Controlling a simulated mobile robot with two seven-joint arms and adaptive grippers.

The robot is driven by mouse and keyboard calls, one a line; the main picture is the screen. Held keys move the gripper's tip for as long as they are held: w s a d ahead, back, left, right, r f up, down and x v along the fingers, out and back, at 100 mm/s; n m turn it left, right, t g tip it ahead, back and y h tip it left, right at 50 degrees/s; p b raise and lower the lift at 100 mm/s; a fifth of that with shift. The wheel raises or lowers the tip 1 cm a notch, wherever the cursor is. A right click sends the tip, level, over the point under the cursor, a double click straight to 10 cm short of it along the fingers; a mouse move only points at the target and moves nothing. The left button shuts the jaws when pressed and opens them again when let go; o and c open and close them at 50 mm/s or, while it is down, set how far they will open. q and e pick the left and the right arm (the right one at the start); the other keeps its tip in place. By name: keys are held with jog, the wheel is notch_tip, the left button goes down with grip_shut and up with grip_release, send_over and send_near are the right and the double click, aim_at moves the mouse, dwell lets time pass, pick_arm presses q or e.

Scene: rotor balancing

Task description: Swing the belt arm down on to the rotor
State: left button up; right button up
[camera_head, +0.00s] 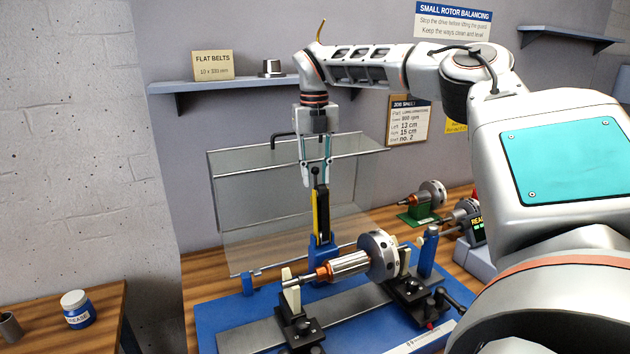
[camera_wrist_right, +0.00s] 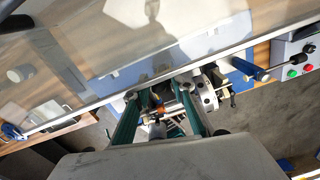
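The belt arm (camera_head: 321,212), a black and yellow bar, stands upright on a blue bracket (camera_head: 323,245) behind the rotor. The rotor (camera_head: 348,264), with a copper section and a grey disc (camera_head: 378,256), lies across two supports; its disc also shows in the wrist view (camera_wrist_right: 203,92). My right gripper (camera_head: 316,183) points down at the belt arm's upper end. In the wrist view its teal fingers (camera_wrist_right: 155,92) stand apart, with small orange and pale parts visible between them. No firm grip on the arm shows. My left gripper is out of view.
A clear guard (camera_head: 262,190) with a metal top rail stands raised behind my right gripper. The blue baseplate (camera_head: 218,318) carries the supports. A second rotor on a green stand (camera_head: 419,212) and a control box (camera_head: 474,256) stand at right.

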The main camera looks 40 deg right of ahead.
jog(key=shift+f, duration=0.9)
grip_shut()
